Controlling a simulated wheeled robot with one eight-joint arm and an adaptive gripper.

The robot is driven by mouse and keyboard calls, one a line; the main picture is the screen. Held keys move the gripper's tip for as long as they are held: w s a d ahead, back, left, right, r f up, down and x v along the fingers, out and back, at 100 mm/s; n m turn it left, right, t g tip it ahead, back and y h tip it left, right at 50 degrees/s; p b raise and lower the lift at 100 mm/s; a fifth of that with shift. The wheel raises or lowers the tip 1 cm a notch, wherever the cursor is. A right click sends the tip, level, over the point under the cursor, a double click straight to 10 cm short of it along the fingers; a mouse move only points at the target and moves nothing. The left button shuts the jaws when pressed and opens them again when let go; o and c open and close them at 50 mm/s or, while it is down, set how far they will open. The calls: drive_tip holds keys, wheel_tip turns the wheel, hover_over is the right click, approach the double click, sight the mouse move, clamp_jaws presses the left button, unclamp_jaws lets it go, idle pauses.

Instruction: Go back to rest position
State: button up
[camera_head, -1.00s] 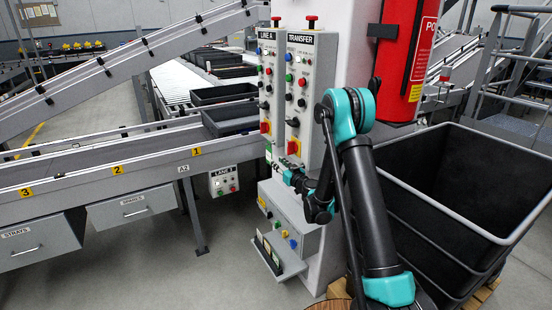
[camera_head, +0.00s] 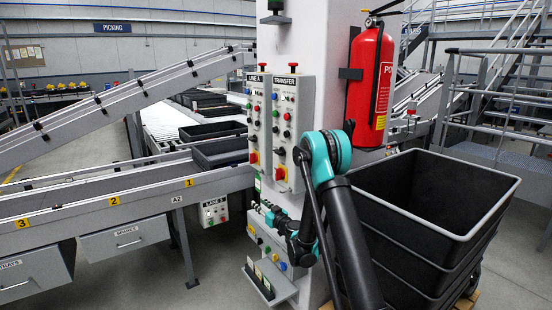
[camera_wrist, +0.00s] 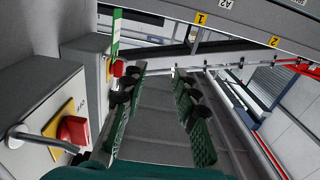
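My gripper (camera_head: 262,212) is at the end of my arm, low in front of the white column and below the LINE A and TRANSFER panels. In the wrist view its two green fingers (camera_wrist: 160,72) are spread apart with nothing between them, only floor beyond. A red rotary knob (camera_wrist: 72,130) on a yellow plate sits on a grey box to the left of the fingers. Another red knob (camera_wrist: 118,68) is near the left fingertip; I cannot tell whether they touch. My arm bends at a teal elbow beside the column.
The LINE A panel (camera_head: 258,120) and TRANSFER panel (camera_head: 287,130) are on the column (camera_head: 318,70). A fire extinguisher (camera_head: 371,85) hangs on its right side. A large black bin (camera_head: 430,190) stands at right. A conveyor (camera_head: 100,200) runs left, with open floor (camera_head: 150,275) below it.

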drive_tip(key=s+d+r+g, duration=0.3)
drive_tip(key=s+r, duration=0.3)
drive_tip(key=s, duration=0.3)
drive_tip(key=s+d+f+m+g+h, duration=0.2)
drive_tip(key=s+d, duration=0.5)
drive_tip(key=s, duration=0.5)
drive_tip(key=s+d+f+m+g+h, duration=0.2)
drive_tip(key=s+d, duration=0.6)
drive_tip(key=s, duration=0.4)
drive_tip(key=s+d+f+m+g+h, duration=0.2)
drive_tip(key=s+d+h, duration=0.4)
drive_tip(key=s, duration=0.7)
drive_tip(key=shift+d+f+m+g, duration=0.4)
drive_tip(key=shift+d+f+g, duration=0.5)
